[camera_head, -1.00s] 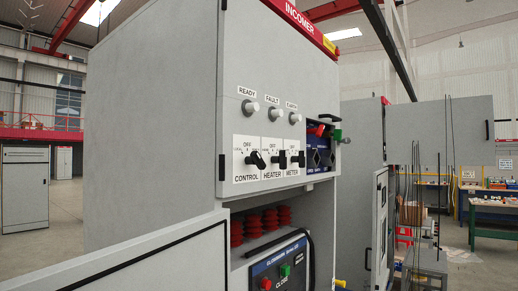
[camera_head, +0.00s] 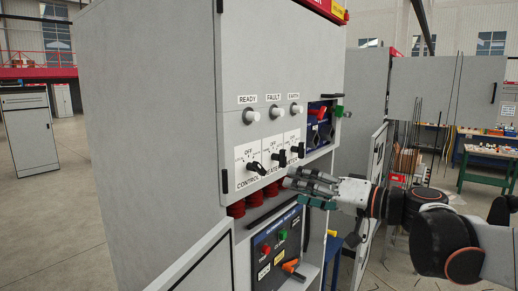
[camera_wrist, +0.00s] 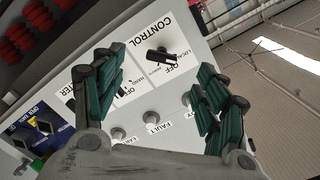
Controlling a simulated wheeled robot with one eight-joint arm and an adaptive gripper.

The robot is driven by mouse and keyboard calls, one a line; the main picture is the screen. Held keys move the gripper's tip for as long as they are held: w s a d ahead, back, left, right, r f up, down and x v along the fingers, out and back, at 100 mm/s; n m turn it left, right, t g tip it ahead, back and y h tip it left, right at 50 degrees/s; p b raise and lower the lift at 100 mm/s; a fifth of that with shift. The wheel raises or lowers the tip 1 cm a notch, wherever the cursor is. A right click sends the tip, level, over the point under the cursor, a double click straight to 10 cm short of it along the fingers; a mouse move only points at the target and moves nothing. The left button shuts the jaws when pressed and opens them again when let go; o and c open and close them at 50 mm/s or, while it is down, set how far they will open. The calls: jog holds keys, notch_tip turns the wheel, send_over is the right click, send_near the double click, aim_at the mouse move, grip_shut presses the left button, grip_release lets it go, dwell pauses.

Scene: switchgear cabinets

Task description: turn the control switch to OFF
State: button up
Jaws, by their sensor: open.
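The control switch (camera_head: 256,168) is a black handle on a white plate, the leftmost of three switches on the grey cabinet front. Its handle slants from upper left to lower right, out of line with the OFF label above it. In the wrist view the control switch (camera_wrist: 160,55) shows beyond the gap between my fingers, near the printed CONTROL and OFF. My gripper (camera_head: 294,185) is open and empty, in front of the panel, to the right of and slightly below the control switch. In the wrist view my gripper (camera_wrist: 156,75) has its fingers spread wide, with no visible contact with the switch.
The heater switch (camera_head: 280,157) and meter switch (camera_head: 298,151) stick out close to the right. Ready, fault and earth lamps (camera_head: 273,113) protrude above. Red insulators (camera_head: 236,209) and a lower blue panel (camera_head: 277,250) sit below. An open door (camera_head: 196,265) stands at the lower left.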

aim_at(263, 168)
jog(key=shift+t, duration=0.3)
jog(key=x, duration=0.4)
jog(key=r+x, duration=0.1)
jog(key=x, duration=0.4)
jog(key=w+r+x, duration=0.1)
jog(key=x, duration=0.3)
jog(key=shift+d+r+b, duration=0.15)
jog(key=shift+d+b, duration=0.05)
jog(key=shift+b, duration=0.1)
jog(key=c, duration=1.1)
